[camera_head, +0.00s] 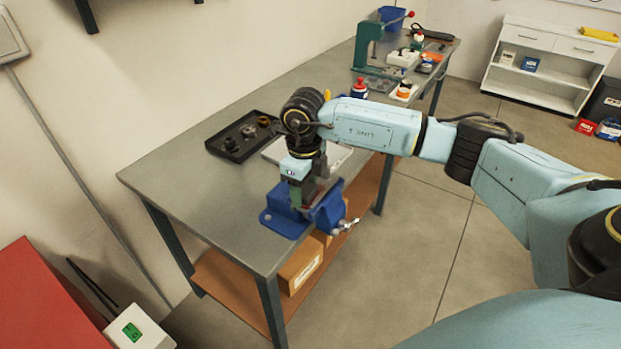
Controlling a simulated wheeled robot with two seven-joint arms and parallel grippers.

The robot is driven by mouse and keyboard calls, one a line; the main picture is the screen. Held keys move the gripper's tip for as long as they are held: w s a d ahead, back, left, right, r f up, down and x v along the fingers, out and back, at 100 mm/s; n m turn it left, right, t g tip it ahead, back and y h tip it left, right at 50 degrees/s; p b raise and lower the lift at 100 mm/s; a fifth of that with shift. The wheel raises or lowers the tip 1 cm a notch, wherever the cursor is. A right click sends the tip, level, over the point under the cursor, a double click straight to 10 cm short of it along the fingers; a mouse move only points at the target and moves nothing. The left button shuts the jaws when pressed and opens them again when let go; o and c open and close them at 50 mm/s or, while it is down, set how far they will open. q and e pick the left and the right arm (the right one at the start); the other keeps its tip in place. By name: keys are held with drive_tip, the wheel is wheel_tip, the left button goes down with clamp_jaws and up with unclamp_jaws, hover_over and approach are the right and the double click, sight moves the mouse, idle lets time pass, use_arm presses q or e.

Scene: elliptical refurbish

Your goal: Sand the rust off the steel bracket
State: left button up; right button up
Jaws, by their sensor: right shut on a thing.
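A blue vise (283,217) is mounted at the near front edge of the grey workbench (180,183). A brownish upright piece (311,198), which looks like the steel bracket, stands at the vise jaws; my gripper partly hides it, and its rust cannot be made out. My right gripper (298,182) points down just above the vise. It is shut on a small green thing (295,194), perhaps a sanding block, close beside the bracket. Whether the two touch is unclear. My left gripper is not in view.
A black tray (222,152) with small dark parts lies behind the vise. A pale flat sheet (335,158) lies partly behind my right arm. A green press (366,55), a red-capped bottle (359,88) and several small items stand farther along. The bench's near left end is clear.

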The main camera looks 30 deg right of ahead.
sight(303, 193)
drive_tip(key=shift+s+a+f, duration=0.45)
drive_tip(key=shift+s+a, duration=0.05)
drive_tip(key=shift+a, duration=0.1)
drive_tip(key=shift+w+d+r+p, duration=0.1)
drive_tip(key=shift+r+p, duration=0.85)
drive_tip(key=shift+r, duration=0.65)
drive_tip(key=shift+w+r+p, duration=0.1)
drive_tip(key=shift+r+p, duration=0.85)
drive_tip(key=shift+r, duration=0.65)
drive_tip(key=shift+r, duration=0.1)
drive_tip(key=shift+r+p, duration=1)
drive_tip(key=shift+r, duration=0.5)
drive_tip(key=shift+f, duration=0.1)
